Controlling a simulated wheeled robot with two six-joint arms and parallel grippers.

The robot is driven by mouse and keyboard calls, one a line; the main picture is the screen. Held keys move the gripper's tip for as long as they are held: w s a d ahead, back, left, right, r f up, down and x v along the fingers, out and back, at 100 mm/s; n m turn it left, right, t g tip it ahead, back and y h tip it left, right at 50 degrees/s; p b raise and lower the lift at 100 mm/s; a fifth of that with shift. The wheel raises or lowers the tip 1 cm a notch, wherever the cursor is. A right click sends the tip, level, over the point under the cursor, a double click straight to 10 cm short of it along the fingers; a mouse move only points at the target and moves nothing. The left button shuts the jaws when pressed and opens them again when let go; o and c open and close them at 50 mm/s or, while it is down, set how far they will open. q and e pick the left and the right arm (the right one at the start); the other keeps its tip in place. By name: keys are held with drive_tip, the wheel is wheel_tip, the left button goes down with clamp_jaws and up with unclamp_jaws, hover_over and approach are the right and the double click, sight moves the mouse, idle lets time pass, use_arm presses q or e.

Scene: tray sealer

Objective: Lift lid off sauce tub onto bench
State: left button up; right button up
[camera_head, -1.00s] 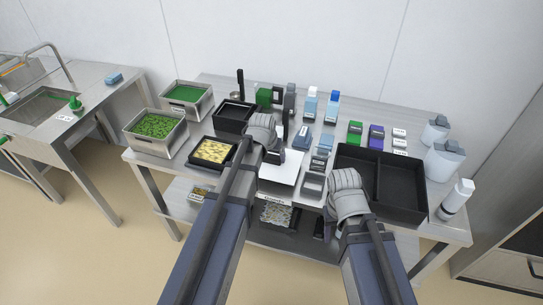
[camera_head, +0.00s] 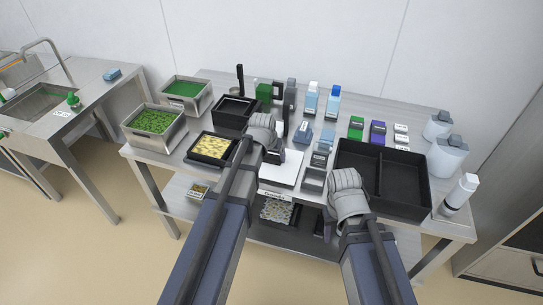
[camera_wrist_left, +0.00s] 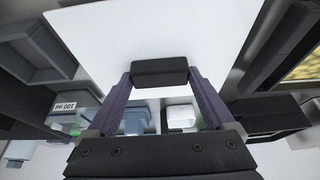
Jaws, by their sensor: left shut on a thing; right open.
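My left gripper (camera_head: 272,156) is over the middle of the bench. In the left wrist view its purple fingers (camera_wrist_left: 160,78) are shut on a small black block (camera_wrist_left: 160,72), which looks like a handle. A flat white panel (camera_wrist_left: 150,25) lies behind the block; I cannot tell whether they are joined. The panel also shows in the head view (camera_head: 285,172). I cannot tell for sure which thing is the sauce tub or its lid. My right gripper (camera_head: 329,222) is open at the bench's front, mostly hidden by its wrist.
A black divided tray (camera_head: 405,208) lies on the right. A black tray of yellow food (camera_head: 190,157) and steel pans of green food (camera_head: 130,130) stand left. A small grey open box (camera_head: 314,180) is beside the white panel. Bottles (camera_head: 332,103) and small boxes crowd the back.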

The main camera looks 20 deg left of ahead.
use_arm(q)
drive_tip(key=shift+f, duration=0.2)
idle(0.3)
drive_tip(key=o, duration=1.2)
drive_tip(key=shift+r, duration=0.15)
wheel_tip(320, 180, up, 7)
drive_tip(key=p, duration=0.6)
drive_tip(key=shift+p, duration=0.35)
